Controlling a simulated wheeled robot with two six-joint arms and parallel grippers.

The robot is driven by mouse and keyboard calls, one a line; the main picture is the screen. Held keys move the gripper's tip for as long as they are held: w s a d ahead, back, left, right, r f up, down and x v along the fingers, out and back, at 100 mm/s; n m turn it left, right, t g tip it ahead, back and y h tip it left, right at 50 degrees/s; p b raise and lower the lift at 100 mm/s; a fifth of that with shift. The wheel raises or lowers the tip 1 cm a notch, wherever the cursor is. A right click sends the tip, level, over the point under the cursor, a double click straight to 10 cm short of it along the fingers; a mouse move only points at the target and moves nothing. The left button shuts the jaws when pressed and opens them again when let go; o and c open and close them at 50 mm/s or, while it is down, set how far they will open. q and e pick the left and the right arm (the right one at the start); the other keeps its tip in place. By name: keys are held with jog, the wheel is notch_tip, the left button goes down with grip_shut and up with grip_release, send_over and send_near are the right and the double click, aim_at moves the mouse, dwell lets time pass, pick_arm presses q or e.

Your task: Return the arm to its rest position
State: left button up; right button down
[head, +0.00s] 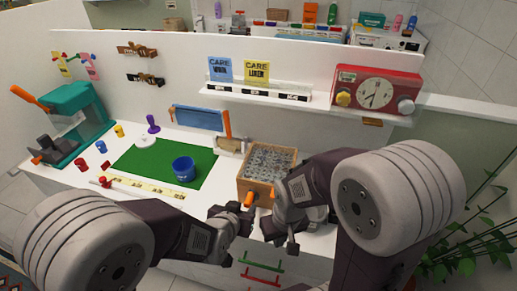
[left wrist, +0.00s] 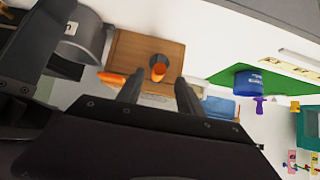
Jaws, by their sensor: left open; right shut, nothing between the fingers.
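My left gripper (head: 236,218) is low in the middle of the head view, close to the front of a wooden box (head: 244,186). In the left wrist view its two fingers (left wrist: 158,92) stand apart, with nothing held between them. A dark knob with an orange end (left wrist: 158,68) on the box shows beyond the gap. My right gripper (head: 278,234) is just to the right of the left one, in front of the box. Its fingertips are small and partly hidden, and I see nothing held there.
A blue cup (head: 183,169) stands on a green mat (head: 140,162). A teal machine (head: 85,120) stands at the left. Drawers with green and red handles are below the counter. A plant (head: 470,235) is at the right.

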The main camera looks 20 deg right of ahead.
pick_arm(q)
jog(key=w+a+r+n+t+y, duration=0.2)
jog(key=w+a+r+n, duration=0.1)
jog(key=w+a, duration=0.5)
jog(key=s+a+n+g+y, duration=0.2)
jog(key=a+n+y, duration=0.1)
jog(key=a, duration=1.2)
jog(key=s+a+f+g, duration=0.2)
jog(key=s+f+g, duration=0.1)
jog(key=s, duration=0.5)
jog(key=s+a+f+n+g, duration=0.1)
jog(key=s+a+f+g, duration=0.2)
jog(key=s, duration=0.6)
jog(key=shift+a+f+g+y, duration=0.2)
jog(key=shift+f+g+y, duration=0.1)
jog(key=shift+g, duration=0.4)
jog(key=shift+d, duration=0.1)
